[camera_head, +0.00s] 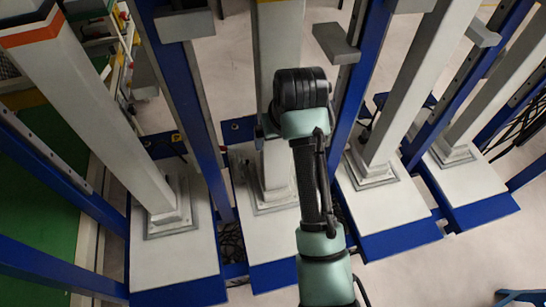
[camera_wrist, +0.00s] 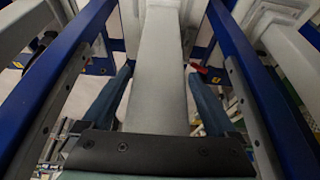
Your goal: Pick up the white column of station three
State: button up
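The white column (camera_head: 277,45) in front of my arm is the second from the left in the head view. It stands upright on a square foot on a white base plate (camera_head: 250,235). No station number is readable, so I cannot tell whether it is station three. My gripper (camera_wrist: 160,76) is open in the wrist view, with one dark finger on each side of a white column (camera_wrist: 160,100). Narrow gaps show between the fingers and the column. In the head view my wrist hides most of the gripper and part of the column.
Other white columns stand at the left (camera_head: 85,110) and right (camera_head: 415,90). Blue uprights (camera_head: 190,105) flank the columns closely, and grey brackets (camera_head: 337,43) jut out near my wrist. Open floor (camera_head: 440,275) lies at the lower right.

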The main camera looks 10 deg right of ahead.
grip_shut()
jog(key=shift+w+r, duration=0.15)
jog(key=shift+r, duration=0.05)
jog(key=shift+r+b, duration=0.1)
jog(key=shift+b, duration=0.3)
